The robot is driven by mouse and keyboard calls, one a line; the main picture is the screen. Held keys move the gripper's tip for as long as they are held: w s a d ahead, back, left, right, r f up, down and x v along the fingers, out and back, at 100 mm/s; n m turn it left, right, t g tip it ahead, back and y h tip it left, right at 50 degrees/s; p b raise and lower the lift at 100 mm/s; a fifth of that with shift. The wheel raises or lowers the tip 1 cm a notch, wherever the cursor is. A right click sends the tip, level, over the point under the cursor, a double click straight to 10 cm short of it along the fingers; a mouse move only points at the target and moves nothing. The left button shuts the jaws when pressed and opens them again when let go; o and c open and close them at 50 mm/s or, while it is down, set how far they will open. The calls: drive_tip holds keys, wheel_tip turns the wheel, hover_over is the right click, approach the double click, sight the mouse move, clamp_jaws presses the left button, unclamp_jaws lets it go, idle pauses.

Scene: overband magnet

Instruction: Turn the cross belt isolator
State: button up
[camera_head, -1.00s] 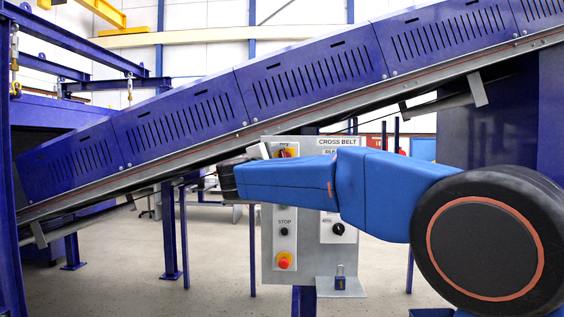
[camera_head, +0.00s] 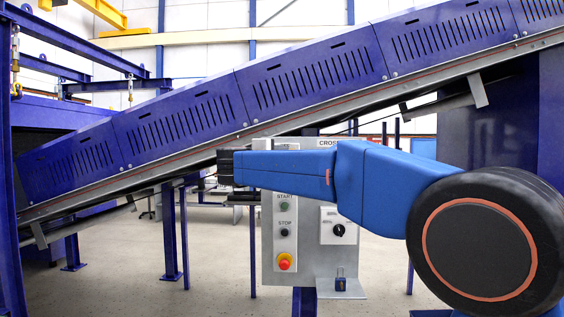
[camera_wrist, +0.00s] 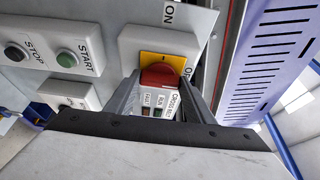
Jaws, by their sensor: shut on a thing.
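The cross belt isolator shows in the wrist view as a red handle (camera_wrist: 160,77) on a yellow plate (camera_wrist: 163,59), set in a pale housing (camera_wrist: 130,42). The isolator is on the grey control panel (camera_head: 310,262).
The panel also carries a green START button (camera_head: 284,207), a black STOP button (camera_head: 284,232), a red emergency stop (camera_head: 284,262) and a black selector (camera_head: 338,230). A padlock (camera_head: 340,283) is on a small shelf. The sloping blue conveyor (camera_head: 200,115) passes close above.

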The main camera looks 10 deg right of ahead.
drive_tip(key=shift+f, duration=0.1)
drive_tip(key=o, duration=1.1)
drive_tip(key=shift+c, duration=0.2)
drive_tip(key=v, duration=1.7)
drive_tip(key=shift+a, duration=0.2)
drive_tip(key=shift+s, duration=0.1)
